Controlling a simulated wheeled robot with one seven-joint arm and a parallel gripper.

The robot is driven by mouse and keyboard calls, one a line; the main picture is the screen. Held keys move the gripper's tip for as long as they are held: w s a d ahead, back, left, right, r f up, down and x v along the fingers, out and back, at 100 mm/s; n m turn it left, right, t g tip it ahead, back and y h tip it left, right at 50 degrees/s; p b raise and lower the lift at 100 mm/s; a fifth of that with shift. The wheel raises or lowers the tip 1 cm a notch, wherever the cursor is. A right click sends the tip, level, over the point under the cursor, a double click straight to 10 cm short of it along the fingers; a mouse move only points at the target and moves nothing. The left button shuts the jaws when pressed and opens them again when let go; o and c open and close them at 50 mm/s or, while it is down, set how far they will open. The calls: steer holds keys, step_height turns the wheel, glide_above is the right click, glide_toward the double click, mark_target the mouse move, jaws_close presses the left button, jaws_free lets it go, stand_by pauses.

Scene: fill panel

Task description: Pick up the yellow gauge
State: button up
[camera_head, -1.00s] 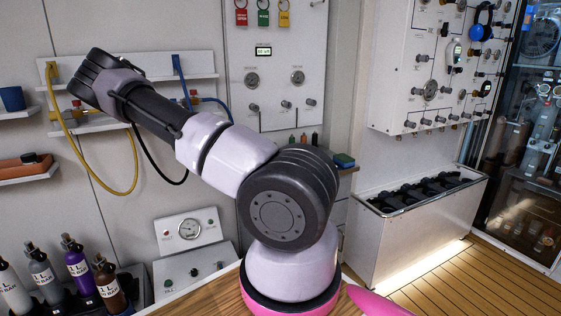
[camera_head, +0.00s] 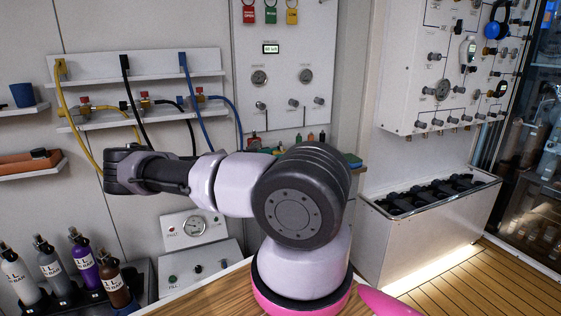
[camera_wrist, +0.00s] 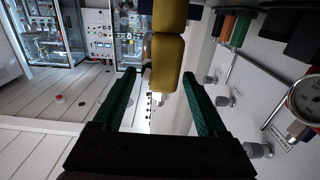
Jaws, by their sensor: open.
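In the wrist view, my gripper (camera_wrist: 159,75) is open, with green-lined fingers on both sides of the frame. A yellow, rounded, two-part thing (camera_wrist: 166,62) with a small metal tip, likely the yellow gauge, reaches down from the top edge to between the fingertips. Gaps show on both sides of it, and neither finger visibly touches it. I cannot tell its exact depth relative to the fingertips. Its upper end is cut off by the frame. In the head view my arm hides the gripper, and I cannot pick out the yellow gauge there.
Orange and green pieces (camera_wrist: 239,30) stand close right of the yellow thing in the wrist view. A wall panel with knobs (camera_wrist: 222,101) and a round dial (camera_wrist: 305,99) lies right. In the head view, bottles (camera_head: 84,262) stand lower left and hoses (camera_head: 186,80) hang behind my arm.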

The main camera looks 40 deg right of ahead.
steer(key=x, duration=0.5)
steer(key=shift+w+d+f, duration=0.1)
steer(key=shift+d, duration=0.1)
jaws_close()
